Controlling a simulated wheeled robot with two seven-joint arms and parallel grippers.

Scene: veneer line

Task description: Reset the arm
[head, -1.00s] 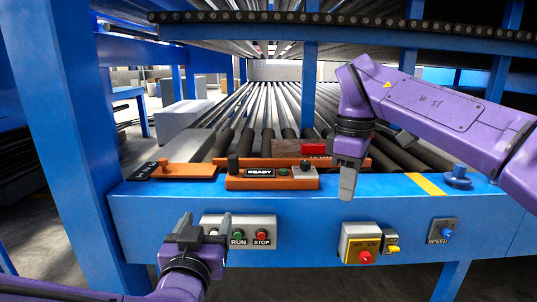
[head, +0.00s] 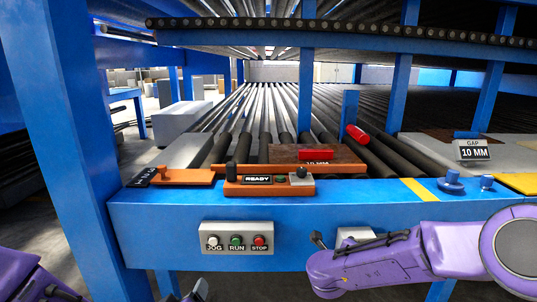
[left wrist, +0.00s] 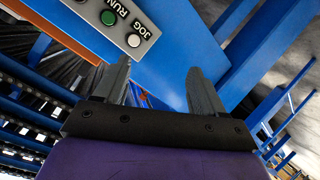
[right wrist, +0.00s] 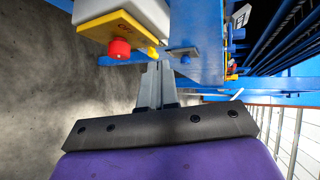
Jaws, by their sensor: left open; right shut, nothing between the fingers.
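My left gripper (left wrist: 158,82) is open and empty in the left wrist view, its two grey fingers well apart below the blue beam.
A blue beam (head: 300,212) crosses the front, bearing a JOG/RUN/STOP box (head: 237,238) and an orange READY panel (head: 270,187). A red emergency button (right wrist: 119,49) sits near my right fingers. Rollers (head: 290,112) run behind. A GAP 10 MM sign (head: 474,150) stands right.

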